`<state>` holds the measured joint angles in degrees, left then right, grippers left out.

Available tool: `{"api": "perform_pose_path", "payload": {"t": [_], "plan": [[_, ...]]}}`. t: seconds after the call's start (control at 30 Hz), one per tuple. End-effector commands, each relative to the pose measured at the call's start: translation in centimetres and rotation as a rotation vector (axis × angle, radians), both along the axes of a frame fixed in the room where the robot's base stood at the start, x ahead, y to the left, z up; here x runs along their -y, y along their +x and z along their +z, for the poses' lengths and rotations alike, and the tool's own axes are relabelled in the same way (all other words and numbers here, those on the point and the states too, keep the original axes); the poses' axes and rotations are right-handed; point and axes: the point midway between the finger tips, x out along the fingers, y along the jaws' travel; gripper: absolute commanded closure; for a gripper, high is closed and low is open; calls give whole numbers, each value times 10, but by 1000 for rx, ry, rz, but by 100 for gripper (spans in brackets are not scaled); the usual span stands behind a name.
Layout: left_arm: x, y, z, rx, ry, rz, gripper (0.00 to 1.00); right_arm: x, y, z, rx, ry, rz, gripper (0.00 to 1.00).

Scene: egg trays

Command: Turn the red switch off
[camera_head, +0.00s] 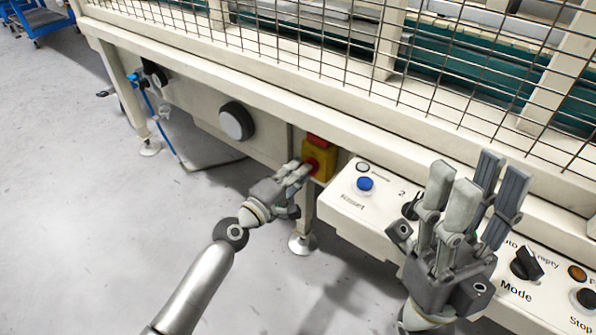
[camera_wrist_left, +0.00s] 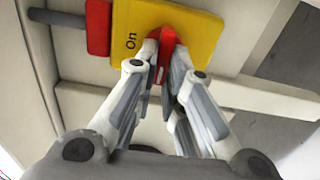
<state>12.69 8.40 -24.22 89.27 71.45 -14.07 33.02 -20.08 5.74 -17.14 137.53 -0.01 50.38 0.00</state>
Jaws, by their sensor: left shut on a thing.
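The red switch is a red knob (camera_wrist_left: 167,50) on a yellow plate (camera_wrist_left: 205,42) marked "On", seen close in the left wrist view. In the head view the yellow switch box (camera_head: 322,155) sits on the cream machine frame, left of the control panel. My left gripper (camera_head: 303,170) reaches it from the lower left. In the left wrist view its fingers (camera_wrist_left: 166,72) are shut on the red knob, one on each side, partly hiding it. My right gripper (camera_head: 478,190) is held up in front of the control panel, fingers pointing up and spread apart, empty.
The control panel (camera_head: 345,209) carries a blue button (camera_head: 365,184), a black Mode knob (camera_head: 526,264) and other buttons. Wire mesh (camera_head: 330,50) stands above the frame. A round grey disc (camera_head: 236,121) is on the frame to the left.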

Motion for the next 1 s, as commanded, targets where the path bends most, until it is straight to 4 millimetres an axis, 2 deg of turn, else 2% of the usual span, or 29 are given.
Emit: {"api": "perform_pose_path", "payload": {"t": [0.2, 0.23, 0.4, 0.77, 0.87, 1.0], "plan": [[0, 0, -1, -3, -3, 1, 100, 0, 0, 0, 0, 0, -1, 60], [0, 0, -1, -3, -3, 1, 87, 0, 0, 0, 1, 0, -1, 60], [0, 0, -1, -2, -1, 1, 68, 0, -1, 0, 2, 0, -1, 60], [-3, -3, -1, -1, 1, 1, 68, 1, -1, 0, 3, 2, -1, 60], [-9, -11, -1, -1, 2, 1, 68, 1, -1, 0, 3, 2, -1, 60], [-24, -33, -2, -3, 3, 1, 68, 1, -1, 0, 2, 1, -1, 60]]}}
